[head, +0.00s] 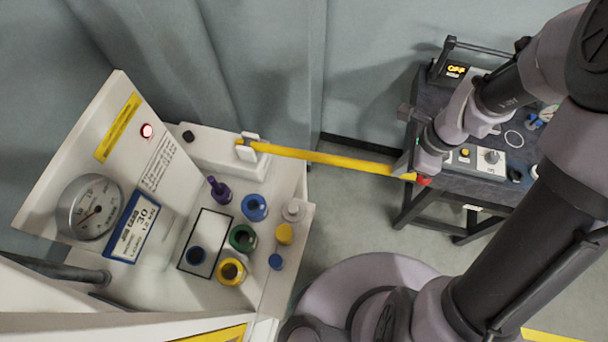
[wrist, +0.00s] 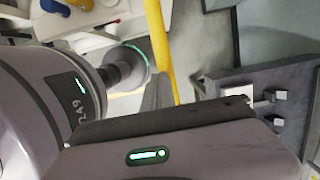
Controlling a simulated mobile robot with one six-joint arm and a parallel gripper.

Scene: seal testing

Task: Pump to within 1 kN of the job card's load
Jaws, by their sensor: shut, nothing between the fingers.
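The yellow pump handle (head: 325,159) runs nearly level from a white bracket on the bench to a red tip. It also shows in the wrist view (wrist: 159,45). My gripper (head: 412,167) is shut and empty beside the handle's outer end; whether it touches the handle I cannot tell. The round load gauge (head: 90,207) is on the sloped white panel, its scale and needle too small to read surely. The blue and white job card (head: 134,226) next to it shows a large 30; its smaller print is unclear.
A dark test unit (head: 461,190) with an OFF display stands right, close to my gripper. Grey floor lies between.

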